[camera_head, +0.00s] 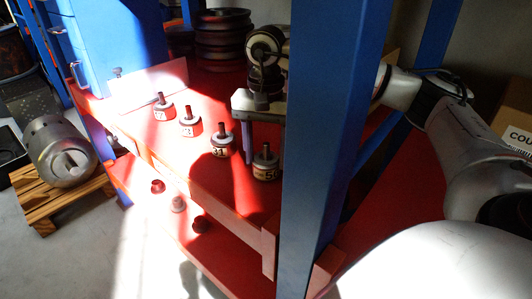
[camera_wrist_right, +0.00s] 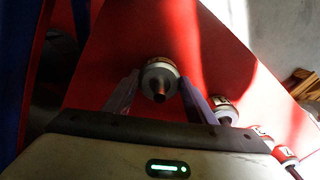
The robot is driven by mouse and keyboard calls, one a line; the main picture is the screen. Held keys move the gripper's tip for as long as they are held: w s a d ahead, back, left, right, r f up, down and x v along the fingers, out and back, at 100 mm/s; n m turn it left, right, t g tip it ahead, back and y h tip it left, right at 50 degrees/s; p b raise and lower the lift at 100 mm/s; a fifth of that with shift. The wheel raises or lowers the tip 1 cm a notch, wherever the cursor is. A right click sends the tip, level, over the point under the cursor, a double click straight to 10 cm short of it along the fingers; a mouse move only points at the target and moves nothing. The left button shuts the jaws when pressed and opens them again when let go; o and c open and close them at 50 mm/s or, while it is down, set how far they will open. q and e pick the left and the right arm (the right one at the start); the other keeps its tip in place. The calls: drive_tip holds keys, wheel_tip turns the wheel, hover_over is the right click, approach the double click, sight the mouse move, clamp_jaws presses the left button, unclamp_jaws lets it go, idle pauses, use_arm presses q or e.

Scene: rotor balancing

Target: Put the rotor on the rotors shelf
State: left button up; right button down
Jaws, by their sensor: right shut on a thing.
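A rotor labelled "50" (camera_head: 265,168), a short cylinder with a dark shaft on top, stands upright at the right end of a row on the red shelf (camera_head: 205,160). My right gripper (camera_head: 266,152) reaches down over it, one finger on each side. In the right wrist view the same rotor (camera_wrist_right: 160,72) sits between the two fingertips, over the red surface. Three similar rotors stand to its left: one labelled "31" (camera_head: 222,146), one (camera_head: 190,127) and one (camera_head: 160,113) farther back. My left gripper is not in view.
A blue post (camera_head: 330,130) rises just right of the gripper. Stacked dark rings (camera_head: 222,40) and a blue drawer cabinet (camera_head: 110,45) stand at the back. A pale board (camera_head: 150,85) is behind the row. Small parts (camera_head: 178,203) lie on the lower red shelf.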

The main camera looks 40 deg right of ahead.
drive_tip(key=c, duration=0.8)
unclamp_jaws()
drive_tip(key=shift+r, duration=0.2)
wheel_tip(320, 180, up, 12)
drive_tip(key=shift+f+p, duration=0.25)
drive_tip(key=shift+p, duration=0.8)
drive_tip(key=shift+r, duration=0.2)
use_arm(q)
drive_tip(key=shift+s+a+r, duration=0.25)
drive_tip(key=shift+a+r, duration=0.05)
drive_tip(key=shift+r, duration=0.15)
